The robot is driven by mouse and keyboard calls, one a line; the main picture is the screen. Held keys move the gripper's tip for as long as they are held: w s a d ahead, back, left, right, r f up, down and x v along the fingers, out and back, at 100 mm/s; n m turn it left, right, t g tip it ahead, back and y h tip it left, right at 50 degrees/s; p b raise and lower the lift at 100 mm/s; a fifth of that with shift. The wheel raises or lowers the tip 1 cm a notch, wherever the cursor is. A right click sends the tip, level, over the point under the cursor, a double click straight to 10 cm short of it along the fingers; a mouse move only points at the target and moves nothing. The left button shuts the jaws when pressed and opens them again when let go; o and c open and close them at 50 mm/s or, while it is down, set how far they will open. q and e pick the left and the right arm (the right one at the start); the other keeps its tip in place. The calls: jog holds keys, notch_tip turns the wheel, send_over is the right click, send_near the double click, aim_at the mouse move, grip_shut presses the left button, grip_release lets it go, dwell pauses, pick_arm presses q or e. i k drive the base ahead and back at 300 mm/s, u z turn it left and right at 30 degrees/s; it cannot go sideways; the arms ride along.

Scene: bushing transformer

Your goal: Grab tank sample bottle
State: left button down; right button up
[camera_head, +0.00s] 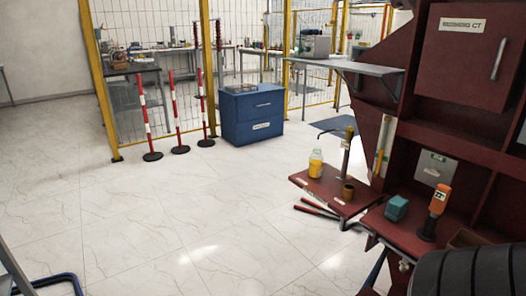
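A small clear bottle with yellow contents and a pale top (316,164) stands upright near the back left corner of a low red shelf (325,188). No label on it is readable, so I cannot confirm that it is the tank sample bottle. A thin upright post (346,152) and a small brown cup (348,192) stand to its right on the same shelf. Neither of my grippers shows in the head view.
A dark red cabinet (463,60) fills the right side. A teal block (397,208) and an orange device (439,200) sit on its nearer ledge. Red-handled tools (318,208) stick out below the low shelf. A blue cabinet (252,113) stands behind; the middle floor is clear.

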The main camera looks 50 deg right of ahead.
aim_at(317, 160)
jog(key=z, duration=0.3)
jog(key=i, duration=1.9)
jog(key=z, duration=0.95)
